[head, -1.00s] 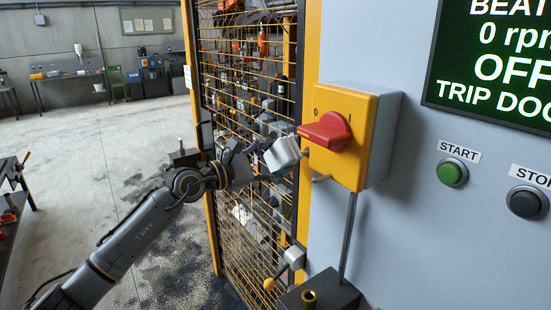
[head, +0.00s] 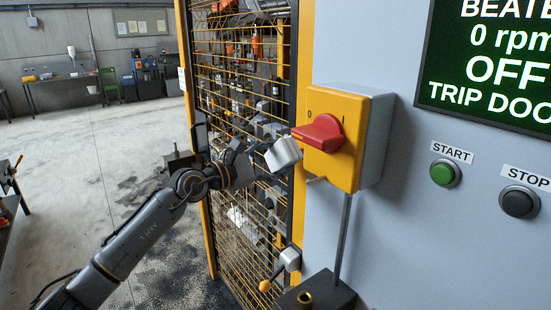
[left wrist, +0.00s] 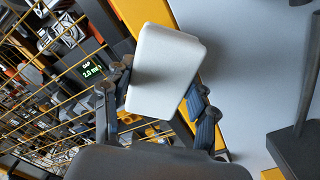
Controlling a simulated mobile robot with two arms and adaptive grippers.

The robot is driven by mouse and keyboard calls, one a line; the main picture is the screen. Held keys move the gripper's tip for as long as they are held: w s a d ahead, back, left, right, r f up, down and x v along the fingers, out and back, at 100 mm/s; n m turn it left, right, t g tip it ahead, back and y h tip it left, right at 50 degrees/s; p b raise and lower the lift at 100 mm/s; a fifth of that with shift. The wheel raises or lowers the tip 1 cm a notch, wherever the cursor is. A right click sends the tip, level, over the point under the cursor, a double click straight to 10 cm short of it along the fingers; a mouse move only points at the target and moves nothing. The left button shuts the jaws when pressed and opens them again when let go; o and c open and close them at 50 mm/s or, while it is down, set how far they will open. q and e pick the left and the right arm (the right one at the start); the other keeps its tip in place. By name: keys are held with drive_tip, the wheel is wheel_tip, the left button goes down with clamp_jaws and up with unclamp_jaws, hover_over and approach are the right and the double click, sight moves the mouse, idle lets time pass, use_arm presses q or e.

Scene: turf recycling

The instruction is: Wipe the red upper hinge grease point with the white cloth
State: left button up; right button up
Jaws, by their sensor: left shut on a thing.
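The white cloth, a pale block-like pad (head: 283,153), is in my left gripper (head: 258,160), in front of the yellow mesh door. In the left wrist view the cloth (left wrist: 165,70) sits between the two fingers (left wrist: 158,112), which are shut on it. The cloth is just left of the yellow switch box and its red handle; I cannot tell whether they touch. I cannot make out the red upper hinge grease point in either view. My right gripper is not in view.
The yellow switch box (head: 345,165) with a red handle (head: 318,134) stands out from the grey cabinet wall. A yellow mesh door (head: 240,100) is behind my left arm. A black box (head: 318,294) juts out below. Open floor (head: 70,170) lies at left.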

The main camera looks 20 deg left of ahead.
sight(286, 164)
use_arm(q)
drive_tip(key=shift+s+d+r+p, duration=0.2)
drive_tip(key=shift+s+d+p, duration=0.8)
drive_tip(key=shift+p, duration=0.6)
drive_tip(key=shift+s+d+f+p, duration=0.1)
drive_tip(key=shift+s+d+p, duration=0.2)
drive_tip(key=shift+d+p, duration=0.25)
drive_tip(key=shift+w+f+b, duration=0.1)
drive_tip(key=shift+w+b, duration=0.05)
drive_tip(key=shift+b, duration=0.2)
drive_tip(key=shift+w+a+f+b, duration=0.15)
drive_tip(key=shift+w+a+b, duration=0.3)
drive_tip(key=shift+b, duration=0.7)
drive_tip(key=shift+w+a+b, duration=0.45)
drive_tip(key=shift+a+b, duration=0.25)
drive_tip(key=shift+b, duration=0.4)
drive_tip(key=shift+w+a+r+b, duration=0.2)
drive_tip(key=shift+w+a+b, duration=0.15)
drive_tip(key=shift+b, duration=0.2)
drive_tip(key=shift+r, duration=0.1)
drive_tip(key=shift+s+a, duration=0.1)
